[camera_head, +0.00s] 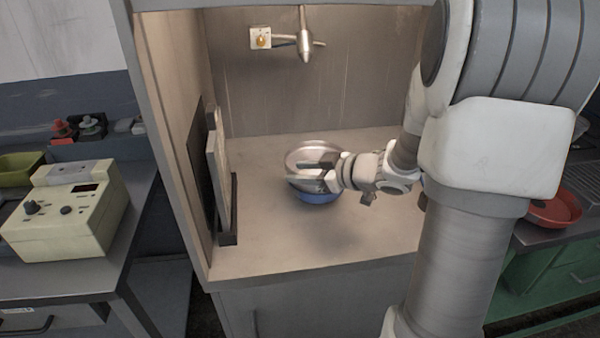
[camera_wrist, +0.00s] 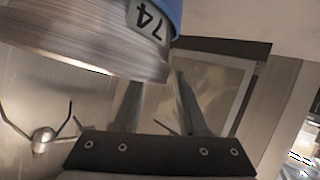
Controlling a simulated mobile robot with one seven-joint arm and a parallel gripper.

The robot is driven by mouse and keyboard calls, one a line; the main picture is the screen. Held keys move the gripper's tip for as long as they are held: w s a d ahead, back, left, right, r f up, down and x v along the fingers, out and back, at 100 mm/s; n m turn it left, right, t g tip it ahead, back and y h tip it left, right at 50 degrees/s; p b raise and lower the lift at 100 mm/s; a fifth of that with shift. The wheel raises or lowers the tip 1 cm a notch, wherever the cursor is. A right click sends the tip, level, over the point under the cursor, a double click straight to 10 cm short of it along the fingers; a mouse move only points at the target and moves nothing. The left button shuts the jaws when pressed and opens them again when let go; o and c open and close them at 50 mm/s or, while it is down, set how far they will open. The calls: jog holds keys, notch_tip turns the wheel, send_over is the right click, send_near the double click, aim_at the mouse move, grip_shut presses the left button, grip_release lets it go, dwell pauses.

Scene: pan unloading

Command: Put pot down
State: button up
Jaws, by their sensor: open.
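The pot (camera_head: 316,197) is round, blue on its lower outside and bare metal above. In the head view it is at the middle of the fume-hood-like cabinet, upright or nearly so; I cannot tell whether its base fully touches the counter. In the wrist view its metal side and blue part with a "74" label (camera_wrist: 150,22) fill the upper left. My gripper (camera_head: 303,175) reaches across the pot from the right, jaws open. In the wrist view its two fingers (camera_wrist: 158,100) stand apart, with the pot close to their ends. The pot's handle is not visible.
The counter (camera_head: 270,245) inside the cabinet is clear in front of the pot. A dark-framed panel (camera_head: 222,180) stands along the left wall. A metal tap-like fitting (camera_head: 305,45) hangs at the back. A beige instrument (camera_head: 70,215) sits outside, left; a red dish (camera_head: 553,210), right.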

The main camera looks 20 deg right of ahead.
jog(key=p+v, duration=0.2)
jog(key=v, duration=0.9)
jog(key=shift+s, duration=0.25)
jog(key=shift+w+d+r, duration=0.1)
jog(key=shift+d, duration=0.1)
jog(key=w+d+r+m+t+h+p, duration=0.1)
jog(key=w+d+r+m+t+h, duration=0.1)
jog(key=w+d+r+m+h, duration=0.55)
jog(key=s+a+r+m+g+p, duration=0.1)
jog(key=s+a+g, duration=0.6)
jog(key=s+a, duration=1.4)
jog(key=s+r+y+p, duration=0.1)
jog(key=s+p, duration=0.1)
jog(key=shift+s+a+g+p, duration=0.15)
jog(key=shift+s+g+p, duration=0.1)
jog(key=shift+g+p, duration=0.15)
jog(key=shift+m, duration=0.25)
